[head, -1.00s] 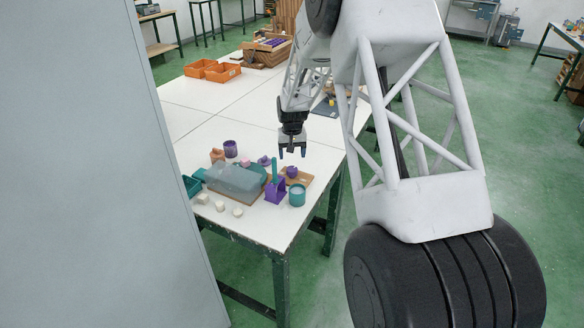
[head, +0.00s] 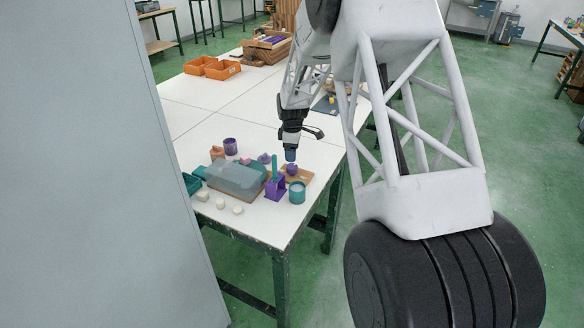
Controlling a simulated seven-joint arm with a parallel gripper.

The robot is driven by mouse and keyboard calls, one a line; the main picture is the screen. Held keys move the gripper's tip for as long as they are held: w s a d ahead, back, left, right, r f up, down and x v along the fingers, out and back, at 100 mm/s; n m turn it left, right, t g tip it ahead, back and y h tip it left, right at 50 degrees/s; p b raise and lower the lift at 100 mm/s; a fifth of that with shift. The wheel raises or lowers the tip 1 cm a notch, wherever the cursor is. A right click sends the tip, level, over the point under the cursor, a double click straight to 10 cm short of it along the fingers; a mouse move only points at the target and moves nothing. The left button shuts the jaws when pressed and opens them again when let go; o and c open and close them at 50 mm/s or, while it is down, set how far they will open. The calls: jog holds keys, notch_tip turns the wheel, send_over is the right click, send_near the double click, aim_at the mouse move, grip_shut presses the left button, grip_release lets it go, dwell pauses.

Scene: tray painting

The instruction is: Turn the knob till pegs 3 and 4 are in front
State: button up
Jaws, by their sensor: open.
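A small purple piece (head: 292,169), which looks like the knob, sits on a tan board (head: 304,178) near the table's right edge. My gripper (head: 291,156) points down just above this piece. Its fingers line up one behind the other in this view, so the gap between them is hidden. I cannot tell whether they touch the piece. A grey see-through cover (head: 236,178) stands on a brown base to the left, with teal parts behind it. Pegs 3 and 4 cannot be made out at this size.
A purple holder with an upright teal stick (head: 275,170) and a teal cup (head: 297,192) stand close in front of the board. A purple cup (head: 231,146), several pale blocks (head: 220,203) and a teal bin (head: 191,184) lie leftward. The table's middle is clear (head: 215,115).

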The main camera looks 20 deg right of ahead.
aim_at(292, 166)
jog(key=shift+n, duration=0.6)
jog(key=shift+f, duration=0.1)
jog(key=shift+f, duration=3.8)
jog(key=c, duration=0.9)
